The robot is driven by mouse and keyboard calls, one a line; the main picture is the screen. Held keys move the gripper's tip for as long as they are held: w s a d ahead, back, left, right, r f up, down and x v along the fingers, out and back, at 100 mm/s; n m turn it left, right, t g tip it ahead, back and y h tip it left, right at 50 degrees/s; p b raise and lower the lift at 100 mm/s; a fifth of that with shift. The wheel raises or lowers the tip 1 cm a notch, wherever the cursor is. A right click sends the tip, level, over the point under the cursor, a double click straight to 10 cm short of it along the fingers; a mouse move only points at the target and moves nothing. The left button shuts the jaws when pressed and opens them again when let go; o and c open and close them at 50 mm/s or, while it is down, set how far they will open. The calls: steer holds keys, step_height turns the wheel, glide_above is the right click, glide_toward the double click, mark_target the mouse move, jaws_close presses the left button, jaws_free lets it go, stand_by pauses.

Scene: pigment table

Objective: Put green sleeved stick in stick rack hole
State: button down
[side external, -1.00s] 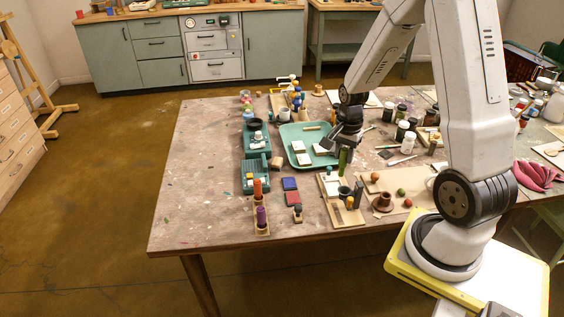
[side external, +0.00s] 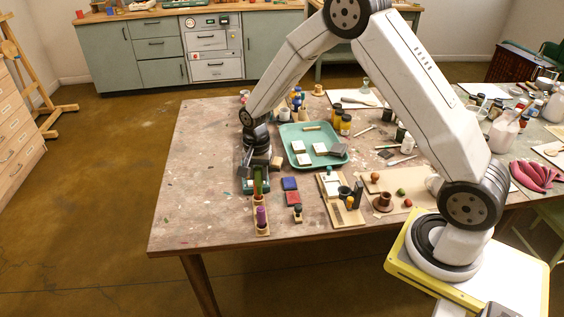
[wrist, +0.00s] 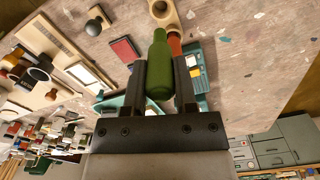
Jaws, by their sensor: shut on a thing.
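My gripper (side external: 258,170) is shut on the green sleeved stick (side external: 257,186) and holds it upright over the stick rack. In the wrist view the stick (wrist: 160,66) sits between the two fingers, its narrower end pointing away from my gripper. The wooden stick rack (side external: 262,230) stands near the table's front left and holds a purple stick (side external: 261,216). An open round hole of the rack (wrist: 176,17) shows beyond the green stick's tip in the wrist view. An orange-red stick (wrist: 174,44) stands close by, partly hidden by a finger. The tip looks apart from the hole.
Red and blue pads (side external: 291,191) and a small knobbed stamp (side external: 297,213) lie right of the rack. A teal tray (side external: 329,160) is farther back. A board with dark pots (side external: 345,214) stands farther right. The table left of the rack is clear.

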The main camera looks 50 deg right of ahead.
mark_target(259, 194)
steer(key=shift+w+a, duration=0.1)
steer(key=shift+a, duration=0.05)
steer(key=shift+f, duration=0.2)
steer(key=shift+f, duration=1.85)
steer(key=shift+f, duration=1.85)
stand_by(0.9)
jaws_free()
stand_by(0.3)
steer(key=shift+r, duration=0.1)
steer(key=shift+r, duration=3.9)
